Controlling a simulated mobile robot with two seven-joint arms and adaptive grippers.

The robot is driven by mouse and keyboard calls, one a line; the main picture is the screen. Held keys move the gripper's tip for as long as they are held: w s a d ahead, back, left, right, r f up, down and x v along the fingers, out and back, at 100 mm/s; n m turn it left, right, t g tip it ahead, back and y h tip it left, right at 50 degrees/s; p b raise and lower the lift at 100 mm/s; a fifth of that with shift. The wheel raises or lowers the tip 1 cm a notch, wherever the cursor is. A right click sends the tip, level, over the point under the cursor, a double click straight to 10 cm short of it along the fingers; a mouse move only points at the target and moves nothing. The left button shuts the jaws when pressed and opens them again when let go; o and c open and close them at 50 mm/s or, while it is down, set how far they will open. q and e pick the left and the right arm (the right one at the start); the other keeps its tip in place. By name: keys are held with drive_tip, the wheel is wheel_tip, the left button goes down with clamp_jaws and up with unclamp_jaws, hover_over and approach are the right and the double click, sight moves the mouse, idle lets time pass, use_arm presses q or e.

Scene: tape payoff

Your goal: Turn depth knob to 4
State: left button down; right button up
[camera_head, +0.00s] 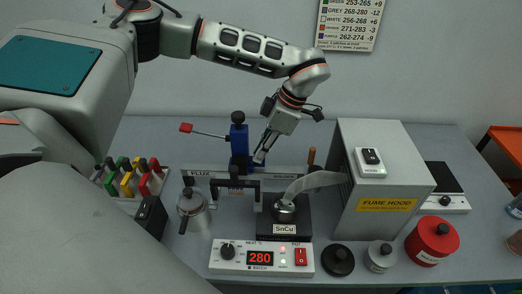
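No depth label or scale can be read, so I cannot tell which part is the depth knob. My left gripper (262,151) points down just right of the blue stand. Its dark fingers are small and overlap the stand's base in the picture, so I cannot tell their opening or any contact. My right gripper is not in view.
A heat controller (260,271) with a black knob (228,251) shows 280. The SnCu pot (285,209) stands behind it. A fume hood (385,185), a red canister (431,238), a grey metal canister (193,211) and a rack of coloured handles (133,178) crowd the bench.

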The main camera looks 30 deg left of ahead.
use_arm(q)
drive_tip(key=shift+w+n, duration=0.1)
drive_tip(key=shift+n, duration=0.2)
drive_tip(key=shift+w+a+n+g+h, duration=0.1)
drive_tip(key=shift+n+g+h, duration=0.35)
drive_tip(key=shift+n, duration=0.9)
drive_tip(key=shift+a+n+g+h, duration=0.1)
drive_tip(key=shift+n+g+h, duration=0.3)
drive_tip(key=shift+n, duration=0.95)
drive_tip(key=c, duration=2)
unclamp_jaws()
drive_tip(key=shift+c, duration=0.2)
